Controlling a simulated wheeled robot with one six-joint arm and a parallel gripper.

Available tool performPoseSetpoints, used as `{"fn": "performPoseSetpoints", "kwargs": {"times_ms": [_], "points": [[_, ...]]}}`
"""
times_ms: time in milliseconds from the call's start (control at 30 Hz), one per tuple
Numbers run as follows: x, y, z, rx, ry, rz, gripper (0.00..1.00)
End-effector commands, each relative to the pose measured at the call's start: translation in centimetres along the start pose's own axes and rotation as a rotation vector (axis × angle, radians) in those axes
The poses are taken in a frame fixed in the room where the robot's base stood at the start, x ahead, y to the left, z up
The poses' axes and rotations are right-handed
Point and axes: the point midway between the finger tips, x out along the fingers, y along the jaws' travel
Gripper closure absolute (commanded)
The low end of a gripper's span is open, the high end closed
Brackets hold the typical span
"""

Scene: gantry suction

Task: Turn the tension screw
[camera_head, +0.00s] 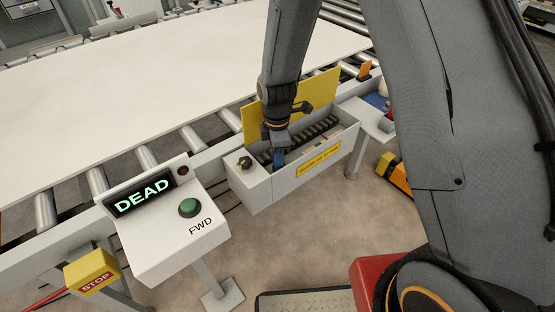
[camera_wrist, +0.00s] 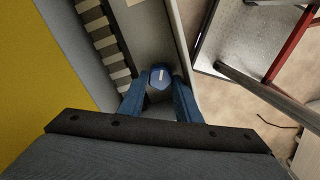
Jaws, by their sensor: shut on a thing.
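The tension screw (camera_wrist: 159,76) has a blue hexagonal head with a pale line across it. It sits in the narrow end of an open grey box (camera_head: 252,189) beside the conveyor. My gripper (camera_wrist: 160,92) reaches down into the box, with its two blue fingers shut on the screw head from either side. In the head view my gripper (camera_head: 279,157) is low inside the box, and the screw is hidden there. The screw's shank below the head cannot be seen.
A yellow lid (camera_head: 320,92) stands open behind the box. A ribbed belt (camera_wrist: 103,38) runs beside the screw. A black knob (camera_head: 245,163) is on the box's left end. A control stand (camera_head: 170,235) with "DEAD" display and green FWD button stands left. A white sheet (camera_head: 180,75) covers the rollers.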

Motion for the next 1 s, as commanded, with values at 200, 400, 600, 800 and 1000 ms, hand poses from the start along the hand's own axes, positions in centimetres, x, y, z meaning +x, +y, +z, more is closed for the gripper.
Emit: {"fn": "performPoseSetpoints", "kwargs": {"times_ms": [200, 400, 600, 800, 1000], "points": [[-0.22, 0.39, -0.06, 0.0, 0.002, 0.009, 0.92], [-0.19, 0.33, -0.05, 0.001, 0.001, 0.008, 0.62], [-0.1, 0.18, -0.04, 0.0, 0.001, 0.004, 0.62], [-0.06, 0.1, -0.04, 0.003, 0.0, 0.002, 0.62], [-0.03, 0.09, -0.03, 0.08, 0.0, 0.001, 0.62]]}}
